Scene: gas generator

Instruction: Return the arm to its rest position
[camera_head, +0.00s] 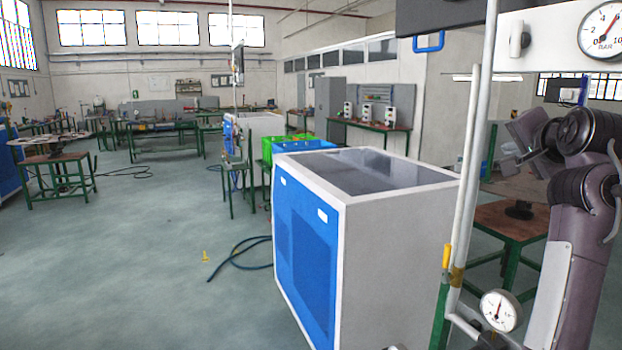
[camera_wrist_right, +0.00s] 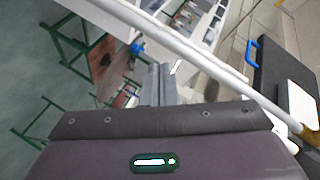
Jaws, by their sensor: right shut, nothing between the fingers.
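My right arm (camera_head: 580,215) rises along the right edge of the head view, bent at the top. My right gripper (camera_head: 520,150) is raised at its end, to the right of the pale vertical pipe (camera_head: 471,170). In the right wrist view the two grey fingers of my right gripper (camera_wrist_right: 160,84) stand side by side, shut, with nothing between them. The pipe (camera_wrist_right: 215,62) crosses that view diagonally above and right of the fingers; I cannot tell the exact gap. My left gripper is in neither view.
A large pressure gauge (camera_head: 603,29) and a blue handle (camera_head: 430,42) are at the upper right. A smaller gauge (camera_head: 500,311) and a yellow-handled lever (camera_head: 446,257) are low on the pipework. A blue and white cabinet (camera_head: 375,270) stands left of the pipe. Open floor (camera_head: 140,260) lies left.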

